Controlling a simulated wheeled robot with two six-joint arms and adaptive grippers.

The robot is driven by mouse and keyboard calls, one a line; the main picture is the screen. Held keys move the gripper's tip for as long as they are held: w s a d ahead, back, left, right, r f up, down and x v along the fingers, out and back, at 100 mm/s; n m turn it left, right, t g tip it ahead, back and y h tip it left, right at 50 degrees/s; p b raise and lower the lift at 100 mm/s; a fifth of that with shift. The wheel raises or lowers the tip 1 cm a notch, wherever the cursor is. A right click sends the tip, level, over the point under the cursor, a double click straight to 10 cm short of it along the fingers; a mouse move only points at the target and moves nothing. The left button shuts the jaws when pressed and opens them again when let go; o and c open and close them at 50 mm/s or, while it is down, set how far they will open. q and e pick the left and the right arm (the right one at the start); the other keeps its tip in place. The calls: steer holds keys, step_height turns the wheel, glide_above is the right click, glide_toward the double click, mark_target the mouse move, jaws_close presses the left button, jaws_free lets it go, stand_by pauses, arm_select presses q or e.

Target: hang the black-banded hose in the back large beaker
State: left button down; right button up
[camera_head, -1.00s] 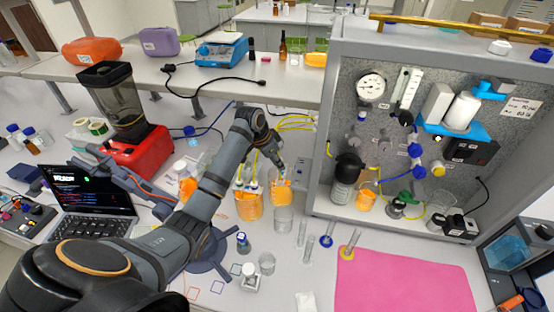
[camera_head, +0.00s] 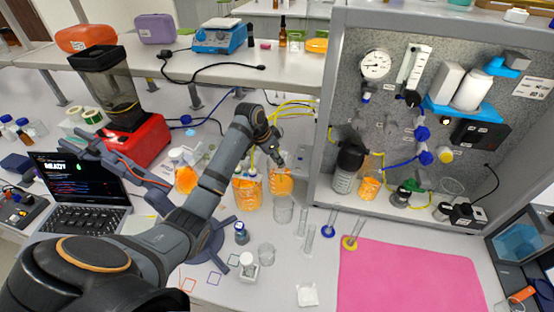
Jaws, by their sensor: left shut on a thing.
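My left gripper (camera_head: 279,161) is over the right one of two large beakers with orange contents, near its rim. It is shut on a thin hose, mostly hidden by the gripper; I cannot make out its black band. Yellow hoses (camera_head: 293,104) run behind my wrist. The right large beaker (camera_head: 282,182) stands slightly farther back than the left large beaker (camera_head: 247,193). I cannot tell whether the hose end is inside a beaker. My right gripper is not in view.
An empty glass beaker (camera_head: 284,210) stands just in front, with cylinders (camera_head: 309,240) to its right. The rig panel (camera_head: 390,135) rises at right, above a pink mat (camera_head: 405,275). A red-based blender (camera_head: 135,142) and laptop (camera_head: 82,190) are at left.

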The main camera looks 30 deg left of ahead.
arm_select(q)
steer(key=shift+f, duration=0.4)
stand_by(1.0)
steer(key=c, duration=1.1)
jaws_free()
steer(key=v, duration=1.2)
